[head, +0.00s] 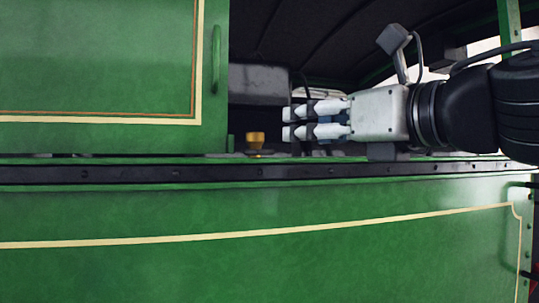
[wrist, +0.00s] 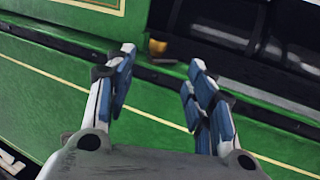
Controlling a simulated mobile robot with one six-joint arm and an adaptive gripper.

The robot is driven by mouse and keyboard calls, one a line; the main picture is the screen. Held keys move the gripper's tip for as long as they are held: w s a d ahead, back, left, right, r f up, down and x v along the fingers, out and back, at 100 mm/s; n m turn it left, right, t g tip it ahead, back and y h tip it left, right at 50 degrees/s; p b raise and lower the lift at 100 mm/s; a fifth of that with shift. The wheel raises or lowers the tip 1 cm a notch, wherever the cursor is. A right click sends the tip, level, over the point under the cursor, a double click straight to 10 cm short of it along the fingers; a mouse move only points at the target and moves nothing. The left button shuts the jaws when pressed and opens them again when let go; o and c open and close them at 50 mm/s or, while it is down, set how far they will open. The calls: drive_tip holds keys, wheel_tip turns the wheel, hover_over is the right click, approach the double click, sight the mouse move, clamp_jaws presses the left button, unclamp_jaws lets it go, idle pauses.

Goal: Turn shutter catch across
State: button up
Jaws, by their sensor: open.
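A small brass piece (head: 255,140), which looks like the shutter catch, stands on the dark ledge just right of the green shutter panel (head: 100,60). It also shows in the wrist view (wrist: 157,47), beyond and between the fingertips. My gripper (head: 288,123) points left, to the right of the brass piece and slightly above it, with a gap between them. In the wrist view my gripper (wrist: 162,62) has its blue-padded fingers spread, with nothing between them. Which way the catch is turned is too small to tell.
A green vertical handle (head: 216,58) is on the shutter's right edge. A dark riveted rail (head: 260,172) runs along the top of the green lower side panel (head: 270,240). A grey box (head: 258,84) sits in the dark opening behind the brass piece.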

sight(260, 135)
drive_tip(key=p+x, duration=0.1)
drive_tip(key=x, duration=1)
drive_tip(key=p+x, duration=0.1)
drive_tip(key=x, duration=0.5)
drive_tip(key=shift+w+f+p, duration=0.15)
drive_tip(key=shift+f+p, duration=0.15)
drive_tip(key=c, duration=1)
